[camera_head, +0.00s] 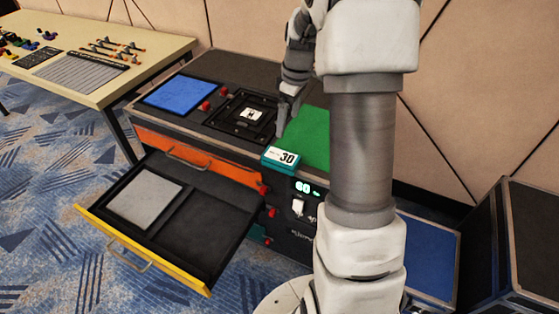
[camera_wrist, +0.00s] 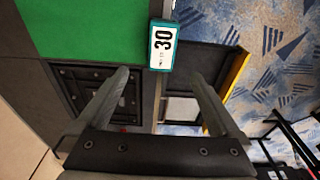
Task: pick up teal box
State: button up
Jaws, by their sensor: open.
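My gripper (camera_head: 289,118) is above the cabinet top, behind the box in the head view. In the wrist view my gripper (camera_wrist: 161,76) has its two fingers spread with nothing between them. My arm hides part of the cabinet's right side.
An open drawer (camera_head: 225,215) with a yellow front juts out below the cabinet top. A blue panel (camera_head: 180,93), red knobs and a black square plate (camera_head: 240,115) are on the top. A wooden table (camera_head: 125,78) stands left; a black case (camera_head: 530,240) stands right.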

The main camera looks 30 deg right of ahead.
jog(key=b, duration=0.2)
send_near(281, 156)
jog(key=f, duration=0.5)
jog(key=shift+w+f, duration=0.15)
jog(key=shift+w, duration=0.25)
jog(key=f, duration=0.5)
jog(key=shift+w+a+f, duration=0.1)
jog(key=shift+a, duration=0.25)
jog(key=c, duration=1.4)
jog(key=shift+c, duration=0.5)
